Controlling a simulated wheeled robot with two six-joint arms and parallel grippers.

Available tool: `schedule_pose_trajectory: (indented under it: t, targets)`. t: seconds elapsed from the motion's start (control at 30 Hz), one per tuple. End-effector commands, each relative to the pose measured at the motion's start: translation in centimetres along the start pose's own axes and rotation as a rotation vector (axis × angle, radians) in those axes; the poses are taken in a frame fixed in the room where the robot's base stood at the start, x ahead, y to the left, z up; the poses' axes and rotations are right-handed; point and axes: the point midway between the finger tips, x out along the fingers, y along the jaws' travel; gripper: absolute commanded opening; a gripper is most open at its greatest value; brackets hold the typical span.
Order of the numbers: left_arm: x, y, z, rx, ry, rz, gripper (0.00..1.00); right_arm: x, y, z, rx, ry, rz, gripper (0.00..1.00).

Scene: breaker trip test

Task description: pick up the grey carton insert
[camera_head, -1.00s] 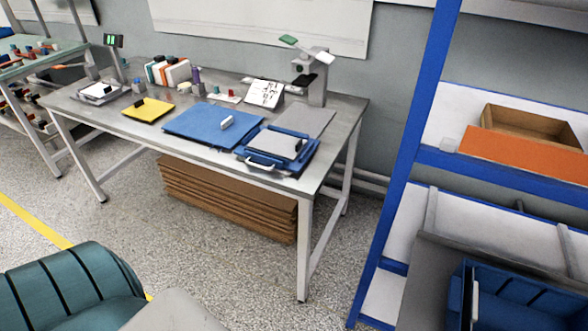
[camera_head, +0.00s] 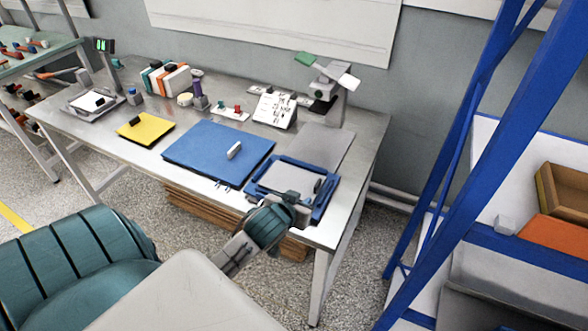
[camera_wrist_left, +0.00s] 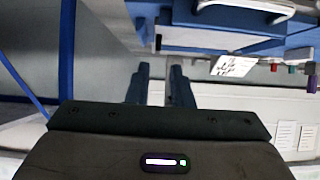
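A flat grey piece with a dark grip, which looks like the grey carton insert (camera_head: 283,177), lies in a blue tray (camera_head: 262,190) at the bench's front right. My left gripper (camera_head: 296,199) is at the tray's near edge in the head view, covering part of it. In the left wrist view, the two fingers of my left gripper (camera_wrist_left: 161,78) stand apart with nothing between them. The blue tray (camera_wrist_left: 222,40) and its pale handle show above the fingers there. I cannot tell whether the gripper touches the tray. My right gripper is not in view.
A blue mat (camera_head: 205,150) with a small white block (camera_head: 234,150) lies left of the tray. A grey sheet (camera_head: 318,143) and a stand (camera_head: 335,100) are behind it. A blue-framed rack (camera_head: 470,140) rises on the right.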

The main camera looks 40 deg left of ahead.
Motion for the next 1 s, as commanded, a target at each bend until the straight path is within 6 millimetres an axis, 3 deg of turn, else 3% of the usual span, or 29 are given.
schedule_pose_trajectory:
  t: [0.17,0.4,0.57,1.0]
  targets:
    - [2.2,-0.1,-1.6,-0.019,0.044,0.003,0.2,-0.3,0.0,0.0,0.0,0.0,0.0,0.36]
    - [5.7,-0.1,-1.6,-0.017,0.043,0.004,0.2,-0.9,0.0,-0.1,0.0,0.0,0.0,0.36]
    - [6.6,0.0,-1.6,-0.017,0.041,0.003,0.2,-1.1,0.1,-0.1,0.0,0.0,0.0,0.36]
    - [11.4,0.3,-1.7,-0.017,0.042,0.004,0.2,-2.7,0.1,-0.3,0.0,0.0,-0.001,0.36]
